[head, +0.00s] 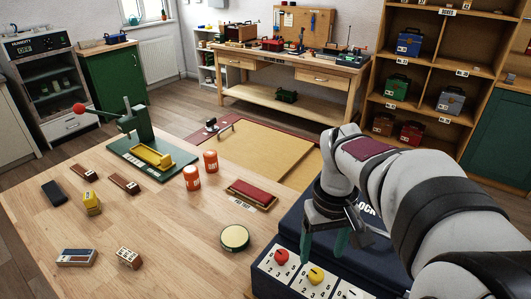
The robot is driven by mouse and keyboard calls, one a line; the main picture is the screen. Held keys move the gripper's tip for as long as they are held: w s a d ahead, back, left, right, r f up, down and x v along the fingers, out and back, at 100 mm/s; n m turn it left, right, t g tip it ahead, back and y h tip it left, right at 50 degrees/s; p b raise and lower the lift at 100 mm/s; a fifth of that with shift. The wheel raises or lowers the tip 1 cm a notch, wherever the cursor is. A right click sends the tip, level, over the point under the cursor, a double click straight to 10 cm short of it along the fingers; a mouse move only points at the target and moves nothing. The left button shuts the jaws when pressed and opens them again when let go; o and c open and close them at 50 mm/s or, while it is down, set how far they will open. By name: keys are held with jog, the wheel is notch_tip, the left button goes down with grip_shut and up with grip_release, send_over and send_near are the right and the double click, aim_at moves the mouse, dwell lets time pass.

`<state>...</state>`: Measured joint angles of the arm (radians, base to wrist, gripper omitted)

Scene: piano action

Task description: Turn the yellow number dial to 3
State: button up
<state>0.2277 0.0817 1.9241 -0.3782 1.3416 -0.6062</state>
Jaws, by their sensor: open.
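The yellow number dial (316,275) sits in the middle of a row of white number plates on a dark blue box (298,224) at the lower right of the head view. Small digits surround the dial, but they are too small to tell which one it points at. A red dial (281,257) is on the plate to its left. My gripper (325,247) is open and points down over the box's front part, close above and behind the yellow dial. It appears empty and apart from the dial. My arm hides much of the box's right side.
A wooden table holds a green press (140,125) with a yellow part, orange canisters (192,178), a red-topped block (251,194), a round tin (234,237) and several small blocks. A workbench (290,85) and shelves (440,60) stand behind.

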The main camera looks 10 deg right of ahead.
aim_at(317, 273)
notch_tip(317, 273, down, 7)
jog(key=shift+f, duration=0.15)
grip_shut()
dwell(0.4)
